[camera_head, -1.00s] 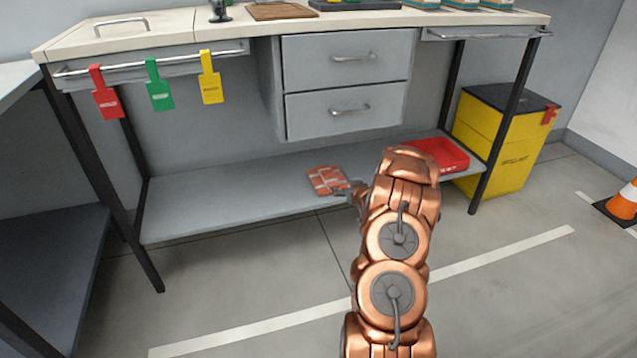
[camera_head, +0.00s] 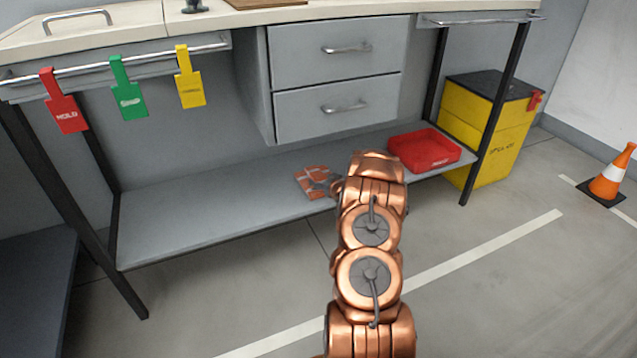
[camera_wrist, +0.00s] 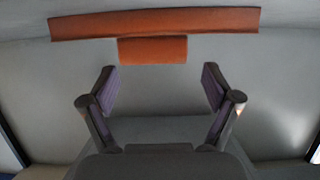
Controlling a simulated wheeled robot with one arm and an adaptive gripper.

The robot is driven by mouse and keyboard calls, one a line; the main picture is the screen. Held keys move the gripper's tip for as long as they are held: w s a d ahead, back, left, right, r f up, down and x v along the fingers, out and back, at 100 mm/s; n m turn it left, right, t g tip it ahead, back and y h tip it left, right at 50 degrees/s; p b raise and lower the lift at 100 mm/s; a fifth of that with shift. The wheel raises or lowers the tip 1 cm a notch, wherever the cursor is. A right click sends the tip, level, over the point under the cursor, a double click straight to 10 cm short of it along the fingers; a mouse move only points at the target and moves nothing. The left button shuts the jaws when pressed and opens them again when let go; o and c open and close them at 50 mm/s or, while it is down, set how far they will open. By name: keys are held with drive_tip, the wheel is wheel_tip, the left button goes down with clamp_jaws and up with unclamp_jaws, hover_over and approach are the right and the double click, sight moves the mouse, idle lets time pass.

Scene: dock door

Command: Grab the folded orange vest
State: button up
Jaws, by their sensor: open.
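The folded orange vest (camera_head: 314,181) lies flat on the low grey shelf under the workbench, orange with pale bands. My gripper (camera_head: 336,188) is at its right end in the head view, mostly hidden behind my copper arm. In the wrist view an orange band with a smaller block below it, which appears to be the vest (camera_wrist: 152,24), spans the top of the picture. My gripper (camera_wrist: 159,85) is open there, with nothing between its fingers. The orange shape is beyond the fingertips. Whether they touch it is unclear.
The low shelf (camera_head: 190,208) is bare left of the vest. A red tray (camera_head: 425,150) sits on it to the right. Bench legs stand at both ends, with drawers (camera_head: 337,78) above. A yellow bin (camera_head: 489,130) and an orange cone (camera_head: 612,175) stand right.

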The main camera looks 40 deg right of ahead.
sight(319, 177)
drive_tip(key=b+x, duration=0.1)
drive_tip(key=x, duration=0.1)
drive_tip(key=b+x, duration=0.1)
drive_tip(key=x, duration=0.1)
drive_tip(key=shift+d+f, duration=0.1)
drive_tip(key=shift+f, duration=0.2)
drive_tip(key=shift+w+d, duration=0.1)
drive_tip(key=shift+w, duration=0.1)
drive_tip(key=shift+c, duration=0.3)
drive_tip(key=shift+r, duration=0.1)
drive_tip(key=c, duration=1.3)
